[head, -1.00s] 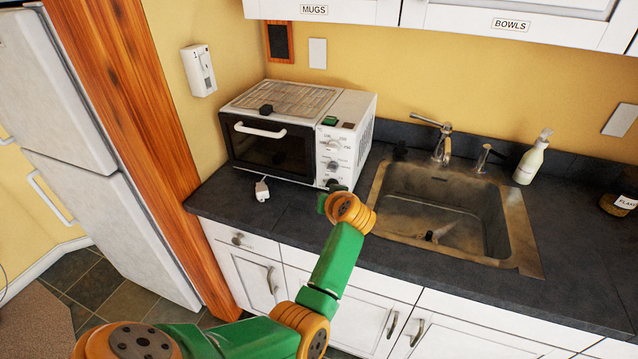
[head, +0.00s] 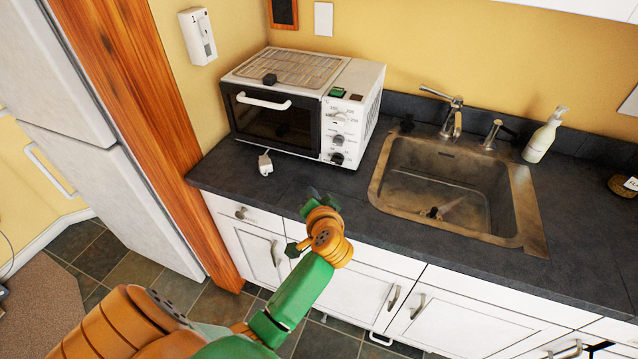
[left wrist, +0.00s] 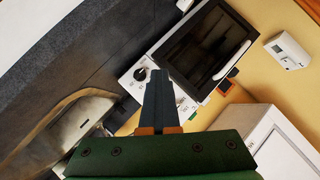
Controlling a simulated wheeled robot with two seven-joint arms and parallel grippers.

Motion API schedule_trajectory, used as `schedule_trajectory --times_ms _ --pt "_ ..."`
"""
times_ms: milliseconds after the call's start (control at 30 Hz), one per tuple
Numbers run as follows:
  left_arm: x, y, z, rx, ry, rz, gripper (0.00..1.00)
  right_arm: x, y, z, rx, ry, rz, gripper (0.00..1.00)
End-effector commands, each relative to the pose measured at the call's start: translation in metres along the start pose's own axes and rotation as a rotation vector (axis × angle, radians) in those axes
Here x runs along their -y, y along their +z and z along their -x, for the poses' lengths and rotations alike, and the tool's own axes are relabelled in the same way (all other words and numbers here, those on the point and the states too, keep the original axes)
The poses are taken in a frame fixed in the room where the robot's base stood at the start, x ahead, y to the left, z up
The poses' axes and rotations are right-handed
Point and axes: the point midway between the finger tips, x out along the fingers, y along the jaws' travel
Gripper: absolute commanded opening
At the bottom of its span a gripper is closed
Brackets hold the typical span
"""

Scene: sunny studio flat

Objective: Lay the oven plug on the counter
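A small white plug (head: 265,163) lies on the dark counter (head: 225,177) in front of the white toaster oven (head: 345,135), below its door. I take it for the oven plug; its cord is barely visible. My left gripper (head: 313,204) is over the counter's front edge, right of the plug and nearer to me, apart from it. In the left wrist view its dark fingers (left wrist: 162,103) look closed together with nothing seen between them. The oven's knobs and door (left wrist: 205,48) show beyond them. The plug is not seen there. My right gripper is not recognisable.
The sink (head: 528,215) is to the right, with a tap (head: 452,115) and a soap bottle (head: 545,135). A fridge (head: 95,180) and wooden panel (head: 140,110) stand left.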

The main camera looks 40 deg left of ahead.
Motion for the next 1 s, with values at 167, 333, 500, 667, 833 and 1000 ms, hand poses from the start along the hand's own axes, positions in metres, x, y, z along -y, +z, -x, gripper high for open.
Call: schedule_trajectory --times_ms 167,333,500,667,833,1000 --pt "-0.001 0.017 0.013 -0.05 -0.003 -0.147 0.0 0.0 0.0 0.0 0.0 0.001 0.0 0.5" --pt "-0.001 0.032 0.025 -0.096 -0.006 -0.286 0.0 -0.001 0.0 0.0 0.001 0.001 0.0 0.5" --pt "-0.001 0.046 0.036 -0.144 -0.011 -0.421 0.0 -0.001 0.0 0.0 0.001 0.001 0.0 0.5" --pt "-0.002 0.06 0.048 -0.188 -0.013 -0.551 0.0 0.0 0.0 0.0 0.001 0.001 0.0 0.5" --pt "-0.002 0.075 0.059 -0.235 -0.017 -0.69 0.0 0.0 0.0 0.0 0.001 0.0 -0.001 0.5" --pt "-0.002 0.09 0.071 -0.283 -0.02 -0.828 0.0 0.0 0.0 0.0 0.001 0.0 -0.001 0.5"
